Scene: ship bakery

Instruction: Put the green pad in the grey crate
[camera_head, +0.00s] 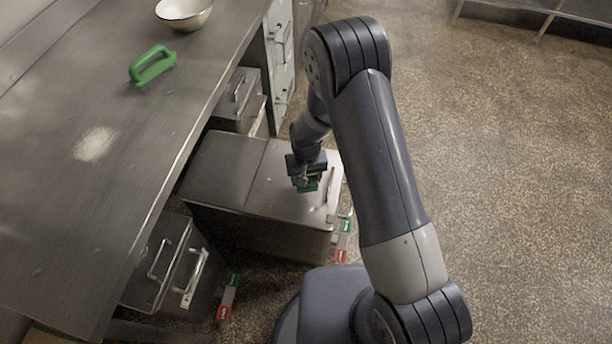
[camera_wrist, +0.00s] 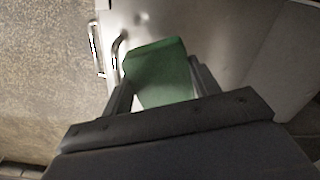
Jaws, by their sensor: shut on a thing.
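The green pad (camera_wrist: 158,68) is between the two fingers of my gripper (camera_wrist: 163,88) in the wrist view. My gripper is shut on it. In the head view my gripper (camera_head: 307,179) points down over the top of a grey metal box, and only a small green edge of the pad (camera_head: 309,188) shows below it. I cannot tell whether the pad touches the metal. I see nothing that I can clearly name as the grey crate.
The grey metal box (camera_head: 225,175) juts out beside the counter (camera_head: 60,210). A green handled tool (camera_head: 152,66) and a pale bowl (camera_head: 184,12) stand on the counter. Another metal box (camera_head: 163,262) is below it. Open speckled floor (camera_head: 510,170) lies to the right.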

